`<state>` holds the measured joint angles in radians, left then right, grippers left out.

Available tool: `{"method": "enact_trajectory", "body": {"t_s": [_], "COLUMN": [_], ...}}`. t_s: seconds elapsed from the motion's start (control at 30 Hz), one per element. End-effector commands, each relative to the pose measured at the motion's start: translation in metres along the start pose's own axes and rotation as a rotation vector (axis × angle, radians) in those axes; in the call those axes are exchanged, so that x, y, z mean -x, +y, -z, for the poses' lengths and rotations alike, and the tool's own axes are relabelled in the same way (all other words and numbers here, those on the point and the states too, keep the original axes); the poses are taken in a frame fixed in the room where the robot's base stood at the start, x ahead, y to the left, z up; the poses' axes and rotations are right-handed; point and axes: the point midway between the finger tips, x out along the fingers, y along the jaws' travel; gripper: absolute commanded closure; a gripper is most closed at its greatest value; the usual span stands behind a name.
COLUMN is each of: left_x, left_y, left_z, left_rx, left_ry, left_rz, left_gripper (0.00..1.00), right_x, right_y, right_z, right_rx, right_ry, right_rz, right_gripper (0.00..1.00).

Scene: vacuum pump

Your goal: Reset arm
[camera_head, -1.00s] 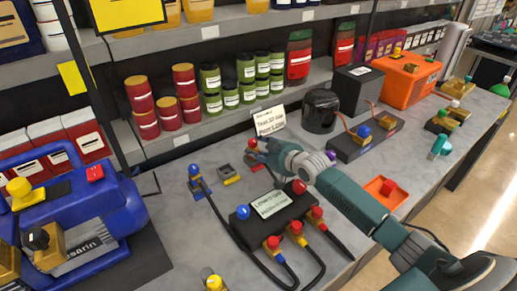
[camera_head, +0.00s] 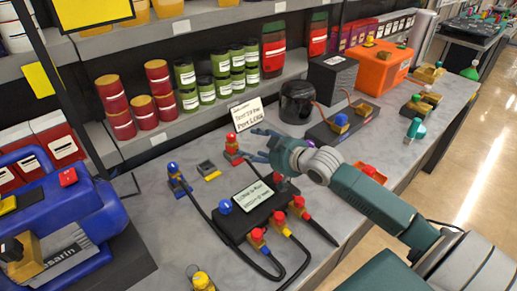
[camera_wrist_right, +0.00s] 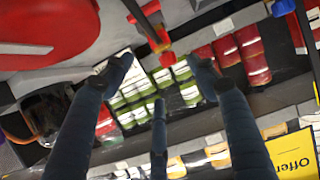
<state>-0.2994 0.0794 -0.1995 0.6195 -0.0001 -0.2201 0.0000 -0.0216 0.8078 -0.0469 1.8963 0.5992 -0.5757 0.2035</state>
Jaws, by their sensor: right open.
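My right gripper (camera_head: 262,146) is open and empty above the counter, behind the black manifold block. Its blue-grey fingers are spread apart in the right wrist view (camera_wrist_right: 160,90). A red-topped connector (camera_head: 232,149) stands upright just left of the fingertips, apart from them. It also appears near the top of the right wrist view (camera_wrist_right: 160,40). The black manifold (camera_head: 235,223) carries a white label, a blue knob (camera_head: 225,207) and several red-topped fittings with black hoses. My left gripper is out of view.
A blue-topped connector (camera_head: 174,175) and a small grey-yellow block (camera_head: 208,170) stand on the counter. A blue pump (camera_head: 75,225) is at left. A red tray (camera_head: 371,172) is partly hidden by my right arm. Shelves with jars (camera_head: 190,85) line the back.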

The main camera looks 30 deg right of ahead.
Motion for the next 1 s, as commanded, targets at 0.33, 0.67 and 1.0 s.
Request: {"method": "enact_trajectory", "body": {"t_s": [0.33,0.67,1.0], "left_x": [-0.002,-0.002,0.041], "left_y": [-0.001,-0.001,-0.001], "left_z": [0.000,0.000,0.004], "left_rx": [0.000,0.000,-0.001], "left_ry": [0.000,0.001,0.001], "left_rz": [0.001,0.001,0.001], "left_gripper": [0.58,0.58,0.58], "right_x": [0.020,0.019,0.036], "right_y": [-0.001,0.000,0.001], "right_z": [0.000,0.001,0.041], "right_rx": [0.000,0.000,0.000], "right_ry": [0.000,0.000,0.001], "right_rz": [0.001,0.001,0.000], "right_gripper": [0.42,0.42,0.42]}}
